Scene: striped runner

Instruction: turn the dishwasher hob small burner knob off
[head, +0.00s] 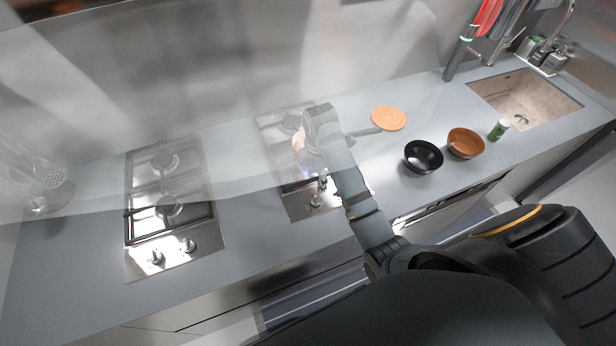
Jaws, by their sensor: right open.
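The right-hand hob (296,203) is a steel plate set in the grey counter, partly hidden behind my right arm. A silver knob (316,203) stands near its front edge. A bluish and orange glow, like a lit flame (303,165), shows at its burner area. My right gripper (322,184) is small and dark in the picture, open, just above and behind that knob; I cannot tell whether it touches anything. Any second knob is hidden by my arm. My left gripper is not in view.
A second hob (205,240) with two knobs lies left. An orange disc (388,118), a black bowl (423,157), a brown bowl (465,142), a green can (498,130) and a sink (525,97) are right. A hazy transparent sheet crosses the view. Counter between hobs is clear.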

